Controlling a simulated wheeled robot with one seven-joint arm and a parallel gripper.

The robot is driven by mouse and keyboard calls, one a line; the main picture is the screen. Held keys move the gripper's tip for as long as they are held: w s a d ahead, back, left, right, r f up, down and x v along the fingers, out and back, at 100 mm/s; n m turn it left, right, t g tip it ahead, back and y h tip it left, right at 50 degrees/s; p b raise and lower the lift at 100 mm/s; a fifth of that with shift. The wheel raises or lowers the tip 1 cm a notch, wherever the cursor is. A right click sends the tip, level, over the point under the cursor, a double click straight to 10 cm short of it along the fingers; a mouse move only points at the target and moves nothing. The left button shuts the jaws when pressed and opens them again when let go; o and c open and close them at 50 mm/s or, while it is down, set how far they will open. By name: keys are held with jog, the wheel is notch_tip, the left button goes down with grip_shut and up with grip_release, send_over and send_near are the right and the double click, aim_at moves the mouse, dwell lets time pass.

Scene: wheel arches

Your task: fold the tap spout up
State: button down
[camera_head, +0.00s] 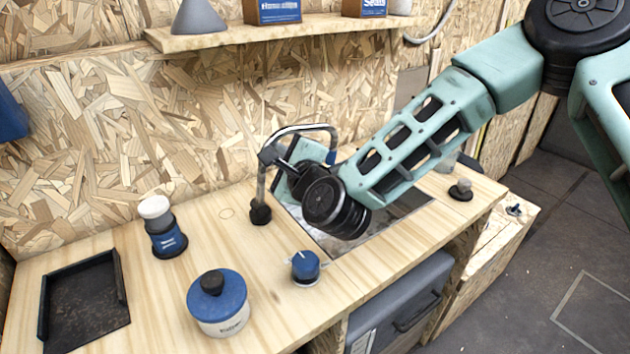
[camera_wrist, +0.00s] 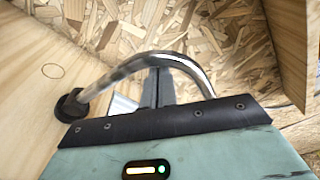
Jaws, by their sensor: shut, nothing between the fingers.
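The tap is a chrome tube on a black foot (camera_head: 260,214) at the back left corner of the sink opening. Its post stands upright and its spout (camera_head: 310,128) arches right over the opening, with a blue end piece beside my wrist. In the wrist view the spout (camera_wrist: 188,64) runs from the foot at left and bends down at right. My gripper (camera_head: 271,153) is at the top of the post, partly hidden by my wrist. In the wrist view its shut fingers (camera_wrist: 157,82) lie just below the spout, seemingly touching it; nothing is between them.
The sink opening (camera_head: 404,208) lies under my forearm. A blue knob (camera_head: 306,266), a blue-lidded pot (camera_head: 218,305), stacked cups (camera_head: 160,225) and a black tray (camera_head: 84,305) stand on the counter. A shelf (camera_head: 250,33) with boxes hangs above on the chipboard wall.

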jog(key=shift+s+a+r+n+b, duration=0.25)
jog(key=shift+s+a+n, duration=0.1)
jog(key=shift+a+n, duration=0.15)
jog(key=shift+s+a+r+n+b, duration=0.1)
jog(key=shift+s+a+n+b, duration=0.1)
jog(key=shift+s+a+n, duration=0.25)
jog(key=shift+w+a, duration=0.1)
